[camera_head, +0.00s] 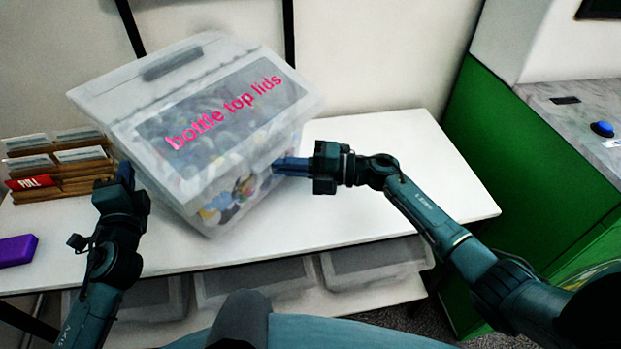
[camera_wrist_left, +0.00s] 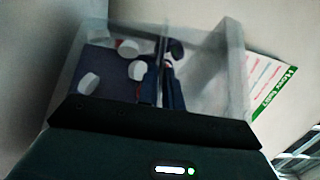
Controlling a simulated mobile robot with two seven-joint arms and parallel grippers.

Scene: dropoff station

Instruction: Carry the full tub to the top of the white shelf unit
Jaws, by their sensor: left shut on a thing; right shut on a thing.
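The full tub (camera_head: 222,130) is clear plastic with a lid, holds many coloured bottle tops, and reads "bottle top lids" in pink. It is tilted, over a white top (camera_head: 400,200); I cannot tell whether its low corner touches. My left gripper (camera_head: 126,176) is shut on its left side and my right gripper (camera_head: 280,165) on its right side. In the left wrist view, the left fingers (camera_wrist_left: 160,85) are against the clear tub wall (camera_wrist_left: 232,75), with white bottle tops showing inside. The exact grip points are partly hidden.
Card files (camera_head: 60,160) with a red "FULL" tag and a purple block (camera_head: 18,250) are at the left. Clear tubs (camera_head: 370,262) stand on a lower shelf. A green cabinet (camera_head: 530,170) with a blue button (camera_head: 602,129) stands right. The top's right part is clear.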

